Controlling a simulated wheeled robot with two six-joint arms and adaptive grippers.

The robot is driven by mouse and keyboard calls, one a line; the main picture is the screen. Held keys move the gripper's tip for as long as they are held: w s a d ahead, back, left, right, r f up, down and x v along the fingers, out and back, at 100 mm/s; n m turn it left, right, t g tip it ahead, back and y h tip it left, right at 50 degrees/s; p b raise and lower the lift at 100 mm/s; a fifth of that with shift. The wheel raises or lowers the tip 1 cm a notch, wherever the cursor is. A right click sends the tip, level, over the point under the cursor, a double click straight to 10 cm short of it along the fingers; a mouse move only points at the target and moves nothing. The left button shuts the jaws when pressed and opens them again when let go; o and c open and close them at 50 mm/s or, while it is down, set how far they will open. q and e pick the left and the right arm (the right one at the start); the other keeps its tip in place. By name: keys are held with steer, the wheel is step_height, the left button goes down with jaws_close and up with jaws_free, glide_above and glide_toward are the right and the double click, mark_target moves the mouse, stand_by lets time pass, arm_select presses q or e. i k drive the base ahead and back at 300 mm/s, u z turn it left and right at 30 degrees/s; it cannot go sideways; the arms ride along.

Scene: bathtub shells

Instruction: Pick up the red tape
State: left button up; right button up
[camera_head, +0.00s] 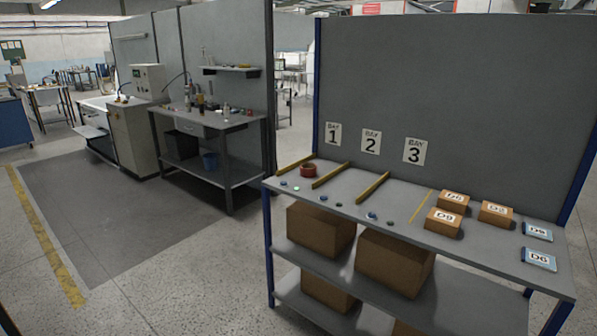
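The red tape (308,170) is a small dark red roll on the grey workbench (400,237). It lies near the bench's left end, between the first two yellow divider strips and below the BAY 1 sign (333,134). Nothing covers it. Neither of my grippers shows in the head view.
Yellow strips (330,175) divide the bench top. Small discs (371,217) lie along its front. Cardboard boxes (320,230) fill the lower shelves. A grey panel (460,100) rises behind; floor at left is clear.

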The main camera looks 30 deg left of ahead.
mark_target(307, 170)
steer(key=u, duration=0.7)
steer(key=i, duration=0.65)
steer(key=u, duration=0.85)
steer(key=i, duration=1.1)
steer(key=z, duration=0.9)
steer(key=i, duration=0.6)
steer(key=z, duration=0.7)
